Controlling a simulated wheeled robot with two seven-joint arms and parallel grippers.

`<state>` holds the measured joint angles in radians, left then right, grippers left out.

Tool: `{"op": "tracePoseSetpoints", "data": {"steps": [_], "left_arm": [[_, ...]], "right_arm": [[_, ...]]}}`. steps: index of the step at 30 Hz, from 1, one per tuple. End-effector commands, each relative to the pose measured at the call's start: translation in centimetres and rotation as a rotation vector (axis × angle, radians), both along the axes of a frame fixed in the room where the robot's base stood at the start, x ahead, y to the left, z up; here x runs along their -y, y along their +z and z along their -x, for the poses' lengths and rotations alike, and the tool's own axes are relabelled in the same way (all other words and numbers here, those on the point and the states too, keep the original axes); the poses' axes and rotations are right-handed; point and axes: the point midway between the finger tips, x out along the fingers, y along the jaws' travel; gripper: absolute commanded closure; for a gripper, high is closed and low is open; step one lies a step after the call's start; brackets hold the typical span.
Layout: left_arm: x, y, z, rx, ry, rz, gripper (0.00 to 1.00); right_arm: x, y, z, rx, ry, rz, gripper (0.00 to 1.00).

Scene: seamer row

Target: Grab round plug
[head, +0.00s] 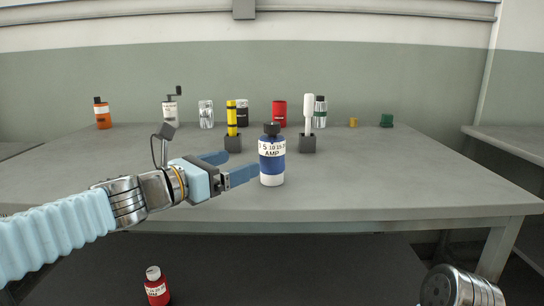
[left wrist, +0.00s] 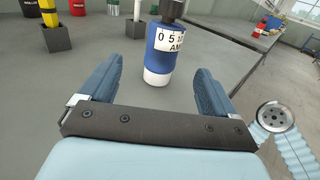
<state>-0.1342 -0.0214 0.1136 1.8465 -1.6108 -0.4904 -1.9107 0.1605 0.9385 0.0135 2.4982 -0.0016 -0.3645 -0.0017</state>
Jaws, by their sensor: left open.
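A round blue cylinder with a black top, a white base band and a white label reading AMP (head: 272,164) stands upright near the table's front edge. It fits the round plug best. It also shows in the left wrist view (left wrist: 160,58), with its top cut off by the frame. My left gripper (head: 241,167) is open and empty, just left of it. In the left wrist view the blue fingers (left wrist: 161,84) point toward it, and it stands centred just beyond the fingertip gap. Whether a finger touches it is unclear. My right gripper is out of view; only part of my right arm shows.
A yellow-banded post in a dark block (head: 233,143) and a white-handled tool in another block (head: 308,143) stand behind the plug. Several cans and small items line the back of the table (head: 400,180). A red jar (head: 157,288) sits below the table.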

Motion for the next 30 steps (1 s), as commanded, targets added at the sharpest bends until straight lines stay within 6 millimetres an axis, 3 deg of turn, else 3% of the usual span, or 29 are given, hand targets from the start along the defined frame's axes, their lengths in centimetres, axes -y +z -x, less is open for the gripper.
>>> {"op": "tracePoseSetpoints", "data": {"steps": [9, 23, 30], "left_arm": [[4.6, 0.0, -4.4, -0.002, -0.003, 0.001, 0.09], [8.9, -0.1, -8.1, -0.004, -0.002, 0.001, 0.09], [9.3, -0.2, -8.6, -0.002, -0.001, 0.001, 0.09]], "right_arm": [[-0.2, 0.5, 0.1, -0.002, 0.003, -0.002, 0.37], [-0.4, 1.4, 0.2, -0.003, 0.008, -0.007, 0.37], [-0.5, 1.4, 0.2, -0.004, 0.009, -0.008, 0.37]]}}
